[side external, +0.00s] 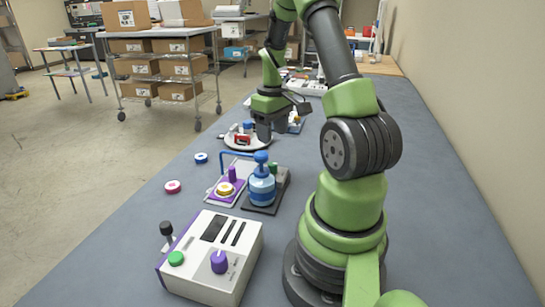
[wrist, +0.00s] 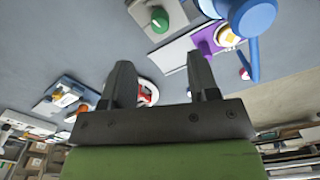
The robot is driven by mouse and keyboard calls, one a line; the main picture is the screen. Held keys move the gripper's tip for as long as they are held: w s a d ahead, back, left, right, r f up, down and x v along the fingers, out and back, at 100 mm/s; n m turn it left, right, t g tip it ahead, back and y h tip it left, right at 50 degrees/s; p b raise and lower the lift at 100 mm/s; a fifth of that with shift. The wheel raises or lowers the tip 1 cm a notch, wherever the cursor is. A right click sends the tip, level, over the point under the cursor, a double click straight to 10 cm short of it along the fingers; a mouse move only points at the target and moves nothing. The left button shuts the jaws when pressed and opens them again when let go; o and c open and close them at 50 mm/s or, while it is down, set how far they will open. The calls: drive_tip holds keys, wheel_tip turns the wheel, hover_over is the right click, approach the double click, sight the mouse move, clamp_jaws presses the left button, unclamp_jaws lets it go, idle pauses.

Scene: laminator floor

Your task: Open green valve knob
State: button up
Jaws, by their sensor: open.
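A green knob (wrist: 159,20) shows at the top of the wrist view, on a pale plate (wrist: 172,11). A small green part (side external: 273,168) shows behind the blue bulb-topped device (side external: 262,188) in the side view; it may be the same knob, and it is partly hidden. My gripper (side external: 265,138) is open and empty, pointing down beside a round white disc (side external: 262,146) farther along the bench. In the wrist view, my gripper (wrist: 162,72) has its fingers apart, with a red part (wrist: 146,97) seen between them. It is apart from the green knob.
A white control box (side external: 210,262) with a green button (side external: 176,258) and a purple knob (side external: 219,261) stands in front. A purple-edged plate with a yellow-ringed button (side external: 225,189) lies beside the blue device.

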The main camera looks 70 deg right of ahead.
sight(272, 163)
drive_tip(key=n, duration=0.2)
drive_tip(key=shift+n, duration=0.3)
drive_tip(key=shift+f, duration=0.3)
wheel_tip(272, 163, down, 9)
drive_tip(key=shift+f, duration=0.2)
